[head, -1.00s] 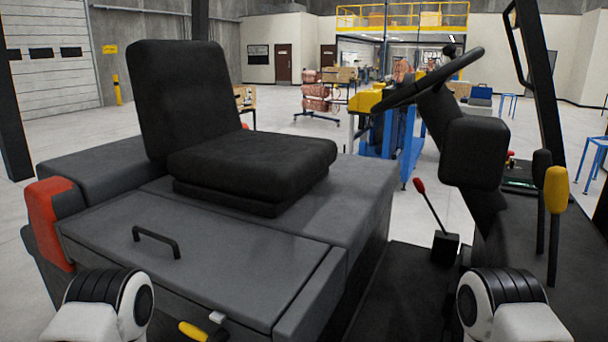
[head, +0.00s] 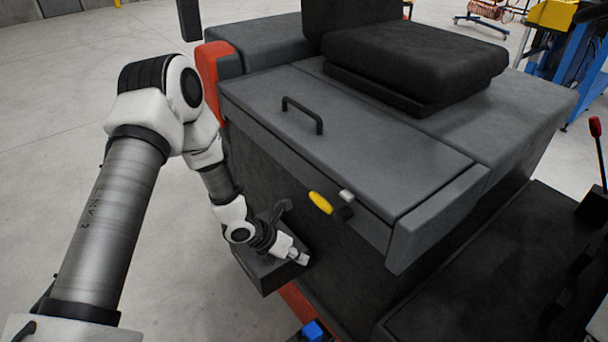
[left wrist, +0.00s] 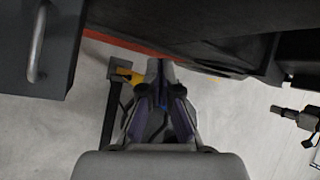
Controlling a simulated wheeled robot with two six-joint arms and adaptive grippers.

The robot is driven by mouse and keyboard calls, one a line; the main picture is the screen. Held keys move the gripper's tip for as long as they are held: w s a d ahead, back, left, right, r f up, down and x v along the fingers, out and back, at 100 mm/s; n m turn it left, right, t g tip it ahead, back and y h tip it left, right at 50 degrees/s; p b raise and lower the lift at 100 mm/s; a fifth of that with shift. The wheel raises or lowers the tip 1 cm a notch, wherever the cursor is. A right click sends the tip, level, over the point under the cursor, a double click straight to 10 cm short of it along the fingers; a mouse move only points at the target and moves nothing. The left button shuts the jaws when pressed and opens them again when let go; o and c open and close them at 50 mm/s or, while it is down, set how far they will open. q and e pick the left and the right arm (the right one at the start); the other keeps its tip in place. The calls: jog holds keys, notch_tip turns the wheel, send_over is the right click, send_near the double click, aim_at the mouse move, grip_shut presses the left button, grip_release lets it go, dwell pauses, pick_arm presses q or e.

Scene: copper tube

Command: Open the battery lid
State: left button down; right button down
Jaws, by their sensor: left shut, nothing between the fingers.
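The battery lid (head: 365,160) is the grey panel in front of the seat, lying flat and closed, with a black bar handle (head: 303,115) on its top. A yellow-gripped latch (head: 321,202) sits on the vehicle's side just below the lid's front edge. My left gripper (head: 303,258) is low beside the dark side wall, below the latch and apart from it and from the lid handle. In the left wrist view the left gripper's fingers (left wrist: 160,78) are together and empty. My right gripper does not show in the head view.
The seat (head: 415,60) stands behind the lid. A red corner piece (head: 212,80) is at the lid's left end. A dark box-like step (head: 262,272) juts from the side wall behind my left gripper. Open grey floor (head: 60,110) lies to the left.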

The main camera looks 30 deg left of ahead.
pick_arm(q)
jog(key=w+a+r+m+t, duration=0.1)
jog(key=w+a+r, duration=0.2)
jog(key=r, duration=0.2)
jog(key=w+a+r+m+t, duration=0.2)
jog(key=w+a+r, duration=0.2)
jog(key=r, duration=0.2)
jog(key=w+a+r+m+t, duration=0.1)
jog(key=w+a+r+t, duration=0.1)
jog(key=r, duration=0.4)
jog(key=shift+w+a+r+m, duration=0.1)
jog(key=shift+w+a+m, duration=0.1)
jog(key=shift+w+a, duration=0.3)
jog(key=shift+w+a+r+m, duration=0.1)
jog(key=shift+w+a+m, duration=0.1)
jog(key=shift+w, duration=0.5)
jog(key=t, duration=0.3)
send_near(303, 133)
notch_tip(303, 133, up, 3)
jog(key=shift+n, duration=0.3)
jog(key=b+x, duration=0.1)
jog(key=x, duration=0.9)
jog(key=shift+s+r, duration=0.1)
